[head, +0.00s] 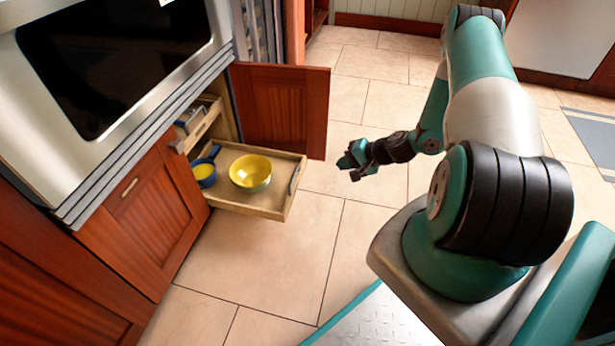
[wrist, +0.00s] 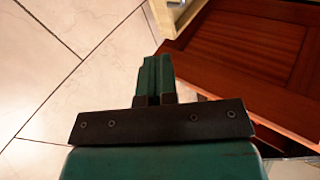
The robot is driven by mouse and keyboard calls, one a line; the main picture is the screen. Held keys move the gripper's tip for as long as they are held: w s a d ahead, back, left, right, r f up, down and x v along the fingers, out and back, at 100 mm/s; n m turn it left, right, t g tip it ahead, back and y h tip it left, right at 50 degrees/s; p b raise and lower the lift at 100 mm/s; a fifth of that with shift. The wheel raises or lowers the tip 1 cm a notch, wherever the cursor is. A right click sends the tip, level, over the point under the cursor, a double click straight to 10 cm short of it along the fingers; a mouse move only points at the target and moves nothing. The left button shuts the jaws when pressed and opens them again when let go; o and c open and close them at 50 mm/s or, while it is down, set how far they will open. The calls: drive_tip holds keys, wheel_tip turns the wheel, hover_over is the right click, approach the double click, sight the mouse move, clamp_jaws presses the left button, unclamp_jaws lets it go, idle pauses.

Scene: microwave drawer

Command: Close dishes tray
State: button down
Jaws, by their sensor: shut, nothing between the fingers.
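The dishes tray (head: 250,207) is a wooden pull-out drawer in the lower cabinet in the head view, and it stands pulled out. A yellow bowl (head: 250,172) and a blue pan (head: 204,172) with yellow inside sit in it. A grey handle (head: 295,178) is on its front panel. My gripper (head: 352,167) is to the right of the tray front, apart from it, over the floor. In the wrist view my gripper (wrist: 157,72) has its teal fingers together and empty. A small piece of light wood, likely the tray, shows at the top of that view.
An open red wooden cabinet door (head: 280,105) stands just behind the tray; a red wooden panel also shows in the wrist view (wrist: 245,50). Another drawer (head: 200,125) sits above the tray inside the cabinet. The tiled floor (head: 270,250) in front is clear.

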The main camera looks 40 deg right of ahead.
sight(300, 168)
drive_tip(key=b+x, duration=0.2)
drive_tip(key=x, duration=0.2)
drive_tip(key=r+b+x, duration=0.1)
drive_tip(key=b+x, duration=0.1)
drive_tip(key=x, duration=0.2)
drive_tip(key=w+b+x, duration=0.1)
drive_tip(key=b+x, duration=0.2)
drive_tip(key=x, duration=0.1)
drive_tip(key=shift+a+r, duration=0.1)
drive_tip(key=shift+a, duration=0.15)
drive_tip(key=shift+w+a+r, duration=0.25)
drive_tip(key=shift+w, duration=0.2)
